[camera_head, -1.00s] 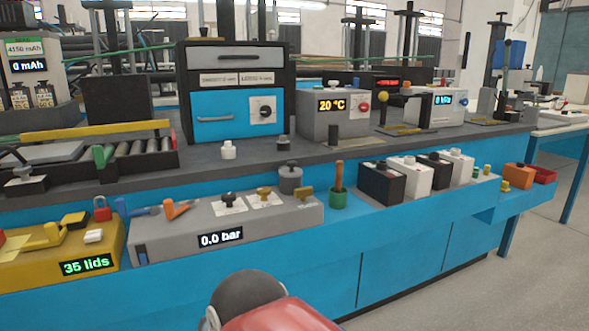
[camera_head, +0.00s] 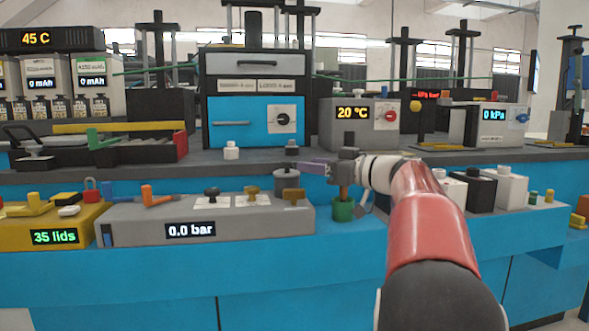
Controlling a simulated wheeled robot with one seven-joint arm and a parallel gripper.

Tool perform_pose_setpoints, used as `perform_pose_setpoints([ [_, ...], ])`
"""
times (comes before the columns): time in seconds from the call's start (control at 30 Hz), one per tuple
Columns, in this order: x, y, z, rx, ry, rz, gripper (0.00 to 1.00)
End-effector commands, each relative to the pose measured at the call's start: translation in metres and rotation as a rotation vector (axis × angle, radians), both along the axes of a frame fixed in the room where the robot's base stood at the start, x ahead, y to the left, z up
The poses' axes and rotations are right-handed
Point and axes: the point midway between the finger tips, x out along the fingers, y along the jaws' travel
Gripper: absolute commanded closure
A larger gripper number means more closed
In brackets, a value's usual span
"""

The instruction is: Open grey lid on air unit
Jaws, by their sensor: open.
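The air unit (camera_head: 140,222) is a long grey box with a "0.0 bar" display on the front ledge. A grey round canister with a grey lid (camera_head: 287,173) stands at its right rear end. The lid looks closed and has a small dark knob on top. My gripper (camera_head: 306,164) is open and points left, with its fingertips just above and to the right of the lid. A purplish finger shows near the knob; whether it touches cannot be told. I see nothing held.
A green pot with an orange handle (camera_head: 343,209) stands right below my gripper. Brass and dark knobs (camera_head: 212,193) sit on the air unit. Black and white blocks (camera_head: 511,187) stand at right. A blue-fronted oven (camera_head: 243,122) is behind.

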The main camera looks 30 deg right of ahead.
Motion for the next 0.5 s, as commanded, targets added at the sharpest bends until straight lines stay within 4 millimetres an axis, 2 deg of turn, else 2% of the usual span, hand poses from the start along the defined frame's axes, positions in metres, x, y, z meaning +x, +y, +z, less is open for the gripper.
perform_pose_setpoints([
  [0.3,0.043,0.027,0.001,0.001,0.005,0.006,0.55],
  [0.5,0.061,0.036,0.001,0.001,0.005,0.004,0.55],
])
